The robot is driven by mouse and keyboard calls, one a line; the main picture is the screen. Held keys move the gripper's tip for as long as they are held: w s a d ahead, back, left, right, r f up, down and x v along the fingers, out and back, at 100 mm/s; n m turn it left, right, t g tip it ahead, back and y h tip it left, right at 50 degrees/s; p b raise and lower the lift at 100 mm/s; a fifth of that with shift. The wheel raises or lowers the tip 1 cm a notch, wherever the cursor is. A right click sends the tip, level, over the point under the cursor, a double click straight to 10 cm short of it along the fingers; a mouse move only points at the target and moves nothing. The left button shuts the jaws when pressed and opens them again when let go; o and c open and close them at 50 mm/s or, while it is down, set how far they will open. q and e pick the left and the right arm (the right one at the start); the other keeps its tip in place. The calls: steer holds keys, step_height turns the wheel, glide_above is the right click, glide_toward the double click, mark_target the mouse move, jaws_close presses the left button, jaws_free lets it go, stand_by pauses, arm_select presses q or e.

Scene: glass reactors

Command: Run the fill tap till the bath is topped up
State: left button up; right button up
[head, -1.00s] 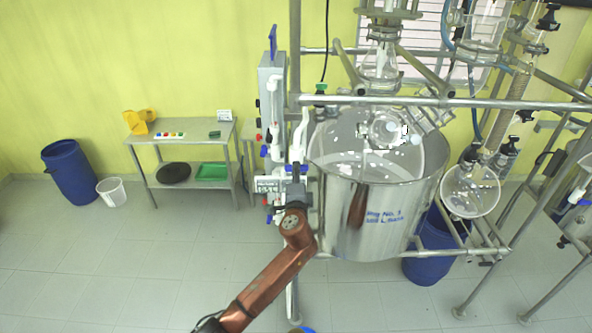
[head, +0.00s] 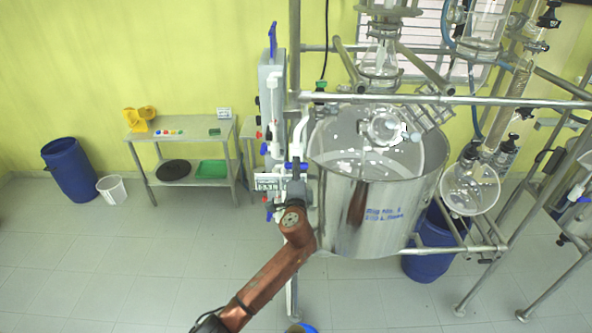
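The bath is a large open steel vessel (head: 385,235) with blue lettering, right of centre in the head view. Pale flecks show inside it, but I cannot judge the liquid level. A white curved pipe (head: 301,128) stands at its left rim. Blue-handled taps sit on the pipework beside it, one blue handle (head: 295,166) lying roughly level. My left gripper (head: 297,178) is just below this handle, at the end of a brown arm. Its fingers are small and partly hidden, so contact and opening are unclear. My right gripper is out of view.
Metal frame rails (head: 450,103) cross above the bath, with a round glass flask (head: 470,188) at its right. A blue drum (head: 428,262) stands beneath. A steel side table (head: 150,139) stands left against the wall. The floor at front left is clear.

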arm_select(q)
steer(key=s, duration=1.2)
